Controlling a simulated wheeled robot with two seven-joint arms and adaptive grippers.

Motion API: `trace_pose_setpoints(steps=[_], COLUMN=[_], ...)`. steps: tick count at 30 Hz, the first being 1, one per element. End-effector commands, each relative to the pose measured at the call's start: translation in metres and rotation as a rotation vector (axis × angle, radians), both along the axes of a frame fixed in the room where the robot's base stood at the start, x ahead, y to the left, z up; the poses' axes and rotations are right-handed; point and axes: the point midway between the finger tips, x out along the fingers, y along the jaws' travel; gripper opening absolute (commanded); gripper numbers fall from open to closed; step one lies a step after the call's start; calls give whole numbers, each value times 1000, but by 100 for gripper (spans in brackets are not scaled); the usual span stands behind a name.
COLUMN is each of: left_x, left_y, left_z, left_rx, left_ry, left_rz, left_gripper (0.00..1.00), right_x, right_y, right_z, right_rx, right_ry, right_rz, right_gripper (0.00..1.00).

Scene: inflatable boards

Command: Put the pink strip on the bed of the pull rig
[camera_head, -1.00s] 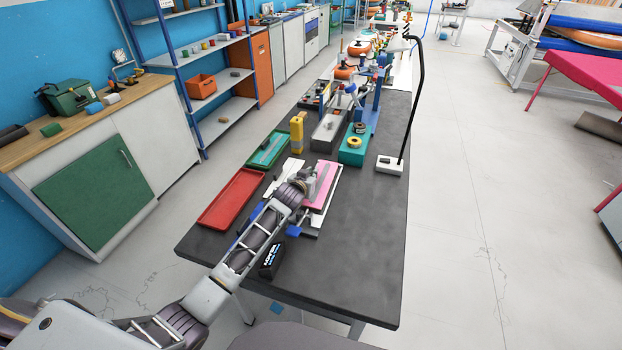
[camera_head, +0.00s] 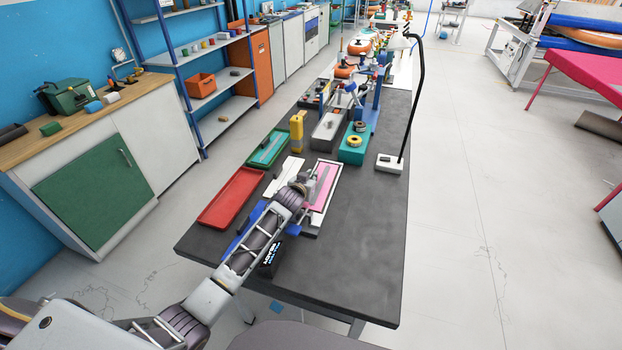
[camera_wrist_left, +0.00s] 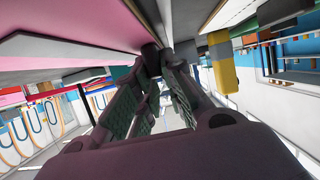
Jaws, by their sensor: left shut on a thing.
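The pink strip (camera_head: 325,190) lies near the front middle of the dark bench, over a white-edged base. In the left wrist view a wide pink surface (camera_wrist_left: 95,22) fills the upper left, close to the fingers. My left gripper (camera_head: 308,188) is at the strip's left side; its fingertips (camera_wrist_left: 155,62) close together at the pink-and-white edge, and it appears shut on the strip, though the contact is partly hidden. A blue upright (camera_head: 377,100) stands farther back; I cannot tell for sure which part is the pull rig's bed. My right gripper is not in view.
A red tray (camera_head: 230,197) and a green tray (camera_head: 268,149) lie left. A yellow block (camera_head: 296,132), a grey box (camera_head: 327,132) and a teal box (camera_head: 352,150) stand behind. A lamp base (camera_head: 390,163) is right. The bench's front right is clear.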

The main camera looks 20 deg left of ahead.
Motion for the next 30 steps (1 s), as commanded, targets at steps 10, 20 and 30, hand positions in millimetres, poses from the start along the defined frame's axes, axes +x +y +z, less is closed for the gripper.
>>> trace_pose_setpoints(steps=[10,20,30], left_x=[0,0,-2], left_y=[0,0,0], left_z=[-2,-3,11], left_rx=[0,0,1], left_ry=[1,2,1], left_rz=[0,0,0], left_gripper=[28,33,33], right_x=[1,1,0], right_y=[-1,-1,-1], right_z=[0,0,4], right_rx=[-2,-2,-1], right_ry=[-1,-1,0], right_rz=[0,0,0], right_gripper=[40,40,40])
